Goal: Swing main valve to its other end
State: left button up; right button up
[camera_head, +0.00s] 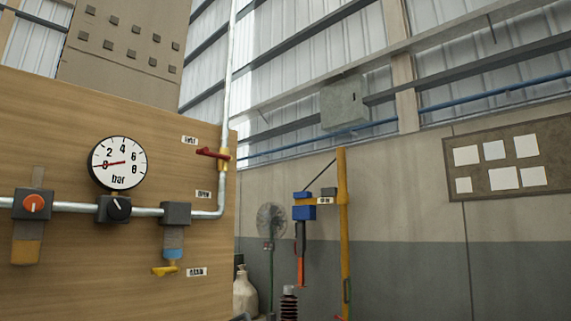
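A wooden panel (120,245) on the left carries a metal pipe that runs across it and then turns upward. A valve with a red lever (210,153) and a yellow body (224,163) sits on the upright part of the pipe, and I take it as the main valve. Its lever points left, roughly horizontal and across the pipe. A small white label (189,139) is above the lever and another (203,194), which seems to read OPEN, is below it. Neither of my grippers shows in the head view.
A round gauge (118,163), needle near zero, an orange knob (34,203), a black knob (118,208) and a smaller yellow-handled valve (164,271) are on the panel. A yellow post (343,235) and a fan (271,221) stand to the right.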

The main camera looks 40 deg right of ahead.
aim_at(215, 155)
jog(key=z, duration=0.8)
jog(key=k+j+z, duration=0.25)
